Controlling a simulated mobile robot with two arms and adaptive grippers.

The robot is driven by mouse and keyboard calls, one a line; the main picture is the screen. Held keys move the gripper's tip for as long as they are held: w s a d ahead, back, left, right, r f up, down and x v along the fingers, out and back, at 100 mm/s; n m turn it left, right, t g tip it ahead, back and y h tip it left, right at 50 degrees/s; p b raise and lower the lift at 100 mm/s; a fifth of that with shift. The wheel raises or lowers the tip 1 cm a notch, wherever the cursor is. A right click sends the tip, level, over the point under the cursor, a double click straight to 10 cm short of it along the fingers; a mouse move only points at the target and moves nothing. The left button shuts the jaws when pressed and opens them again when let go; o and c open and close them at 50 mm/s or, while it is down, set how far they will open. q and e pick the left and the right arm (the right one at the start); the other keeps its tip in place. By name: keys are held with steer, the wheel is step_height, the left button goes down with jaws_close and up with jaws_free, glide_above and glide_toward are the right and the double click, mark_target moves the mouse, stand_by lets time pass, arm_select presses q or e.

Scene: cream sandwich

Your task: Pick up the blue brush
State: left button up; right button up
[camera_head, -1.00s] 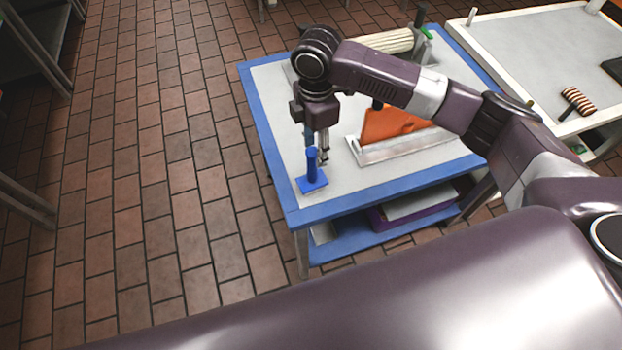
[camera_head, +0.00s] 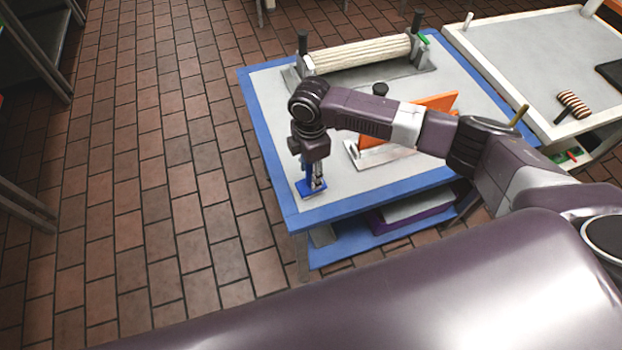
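The blue brush (camera_head: 304,190) stands upright near the front left corner of the blue-edged table (camera_head: 282,190). Its flat blue base shows; most of its handle is hidden by the gripper. My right gripper (camera_head: 315,184) points straight down at the brush, with its fingers low beside the handle. A finger shows at the right of the handle. Whether the fingers touch or close on the handle is too small to tell. My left gripper is not in view.
An orange slab (camera_head: 438,104) on a metal tray (camera_head: 388,156) stands right of the gripper, partly behind my arm. A cream ribbed roller (camera_head: 360,54) lies at the back. A second table (camera_head: 520,60) with a striped roll (camera_head: 573,104) stands at the right.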

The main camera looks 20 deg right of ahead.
steer(key=shift+c, duration=0.4)
jaws_close()
steer(key=shift+r, duration=0.15)
step_height(320, 180, up, 20)
steer(key=b, duration=0.3)
steer(key=shift+b, duration=0.3)
